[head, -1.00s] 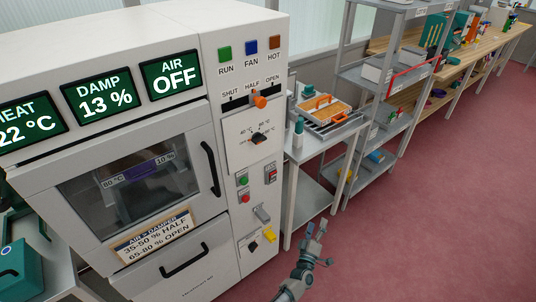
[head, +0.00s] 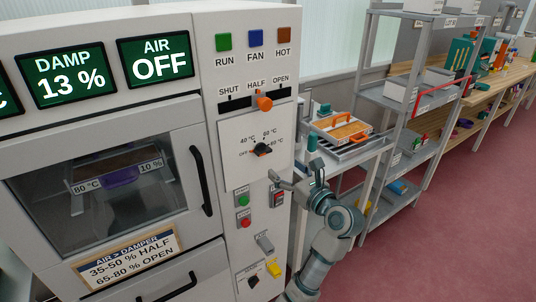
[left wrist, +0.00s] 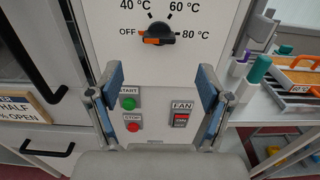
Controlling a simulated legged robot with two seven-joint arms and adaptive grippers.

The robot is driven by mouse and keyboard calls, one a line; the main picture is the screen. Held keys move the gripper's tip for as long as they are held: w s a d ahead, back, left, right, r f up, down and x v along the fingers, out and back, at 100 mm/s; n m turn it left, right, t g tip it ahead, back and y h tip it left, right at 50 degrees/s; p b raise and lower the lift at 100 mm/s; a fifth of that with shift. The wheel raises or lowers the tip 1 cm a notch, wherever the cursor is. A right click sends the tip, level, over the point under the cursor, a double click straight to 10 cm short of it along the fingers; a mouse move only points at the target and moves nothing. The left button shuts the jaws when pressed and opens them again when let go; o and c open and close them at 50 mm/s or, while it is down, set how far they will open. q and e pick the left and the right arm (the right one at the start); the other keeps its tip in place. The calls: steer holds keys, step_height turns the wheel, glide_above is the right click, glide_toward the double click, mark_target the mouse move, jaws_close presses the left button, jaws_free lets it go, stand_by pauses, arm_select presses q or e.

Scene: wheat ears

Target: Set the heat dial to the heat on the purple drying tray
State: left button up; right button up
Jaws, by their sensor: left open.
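The heat dial (head: 262,149) is a black knob with an orange mark, on a white panel marked OFF, 40, 60 and 80 °C. In the left wrist view the dial (left wrist: 158,34) lies ahead of the fingers, its orange mark apparently on the OFF side. The purple drying tray (head: 121,178) is behind the oven window, with tags reading 80 °C and 10 %. My left gripper (head: 296,176) is open and empty, below and right of the dial, apart from it. In the left wrist view its fingers (left wrist: 160,85) frame the panel below the dial. My right gripper is not visible.
An orange damper slider (head: 264,103) is above the dial. Start and stop buttons (head: 243,224) and a fan switch (head: 278,198) are below. An orange-handled tray (head: 342,129), tagged 60 °C in the wrist view, stands on a side table. A grey shelf (head: 405,100) is farther right.

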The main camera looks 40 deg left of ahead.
mark_target(266, 152)
arm_select(q)
steer(key=b+x, duration=0.1)
steer(key=x, duration=0.9)
steer(key=shift+a, duration=0.3)
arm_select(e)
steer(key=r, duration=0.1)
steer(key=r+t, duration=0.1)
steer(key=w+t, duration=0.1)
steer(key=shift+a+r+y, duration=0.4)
arm_select(q)
steer(key=shift+c, duration=0.7)
steer(key=shift+d, duration=0.1)
steer(key=c, duration=1)
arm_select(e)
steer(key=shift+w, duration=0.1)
